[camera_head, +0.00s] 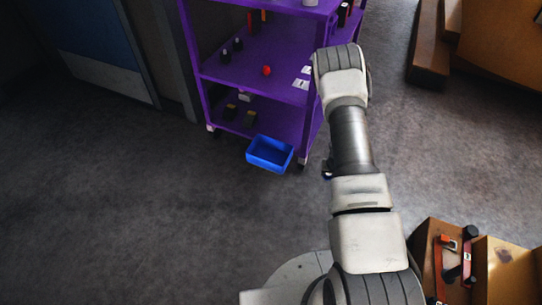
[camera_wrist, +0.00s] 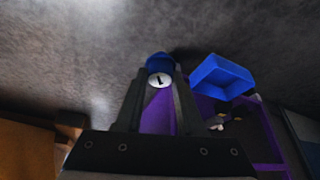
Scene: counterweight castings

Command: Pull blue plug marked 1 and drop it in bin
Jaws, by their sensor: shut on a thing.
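The blue plug (camera_wrist: 160,61) with a white round label marked 1 is between the fingertips of my gripper (camera_wrist: 160,78) in the wrist view. My gripper is shut on it. The plug is clear of any hole, with floor behind it. In the head view my arm hides most of my gripper.
The purple cart (camera_head: 240,78) has shelves with small dark parts, a red ball (camera_head: 266,70) and white cards. Brown boxes (camera_head: 430,45) stand at the upper right. A wooden crate with tools (camera_head: 450,265) is at the lower right. The grey floor at left is clear.

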